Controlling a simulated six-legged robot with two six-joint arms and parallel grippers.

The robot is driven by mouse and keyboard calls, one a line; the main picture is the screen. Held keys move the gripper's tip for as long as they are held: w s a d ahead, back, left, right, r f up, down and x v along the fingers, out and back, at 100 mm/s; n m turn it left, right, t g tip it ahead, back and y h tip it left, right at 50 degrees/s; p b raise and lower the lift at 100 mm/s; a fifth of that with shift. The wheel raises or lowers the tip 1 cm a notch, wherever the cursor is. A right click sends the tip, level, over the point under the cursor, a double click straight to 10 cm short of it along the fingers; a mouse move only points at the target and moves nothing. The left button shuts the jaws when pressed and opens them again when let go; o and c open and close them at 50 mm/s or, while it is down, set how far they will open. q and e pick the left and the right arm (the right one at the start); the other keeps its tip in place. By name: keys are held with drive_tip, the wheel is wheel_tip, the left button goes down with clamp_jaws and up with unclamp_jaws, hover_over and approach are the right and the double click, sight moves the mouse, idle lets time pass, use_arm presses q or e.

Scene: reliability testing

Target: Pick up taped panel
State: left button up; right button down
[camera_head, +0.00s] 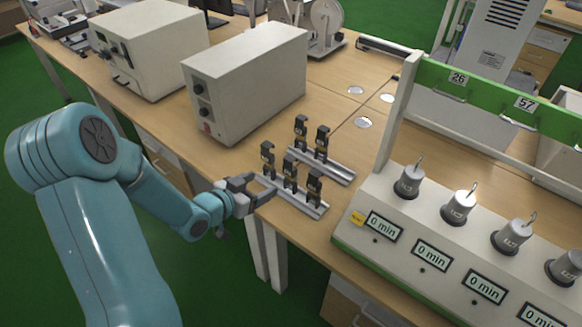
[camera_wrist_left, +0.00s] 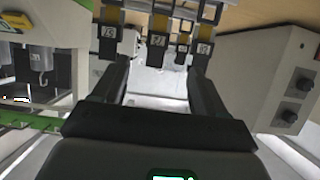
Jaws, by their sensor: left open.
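No taped panel can be made out for certain. Several upright black clips (camera_head: 290,172) stand on two silvery metal rails (camera_head: 327,169) on the wooden table in the head view. In the left wrist view, black clips with pale numbered labels (camera_wrist_left: 158,40) stand at the top, in front of my fingers. My left gripper (camera_head: 264,189) is open at the left end of the front rail, beside the nearest clips. Its dark fingers (camera_wrist_left: 158,68) are apart in the left wrist view, with no held object visible between them. My right gripper is not in view.
A test rig with timer displays, silver weights (camera_head: 460,207) and a green numbered bar (camera_head: 500,92) stands at the right. Two beige boxes (camera_head: 250,75) stand at the back left. The table (camera_head: 335,95) has some bare room behind the rails.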

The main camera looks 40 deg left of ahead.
sight(288, 172)
use_arm(q)
drive_tip(key=p+x, duration=0.1)
drive_tip(key=x, duration=0.8)
drive_tip(key=shift+w+d+f, duration=0.1)
drive_tip(key=p+x, duration=0.1)
drive_tip(key=x, duration=0.3)
drive_tip(key=shift+w+d+p, duration=0.15)
drive_tip(key=shift+w+p, duration=0.15)
drive_tip(key=shift+w+f, duration=0.15)
drive_tip(key=shift+w, duration=0.15)
drive_tip(key=shift+c, duration=0.9)
drive_tip(key=c, duration=0.9)
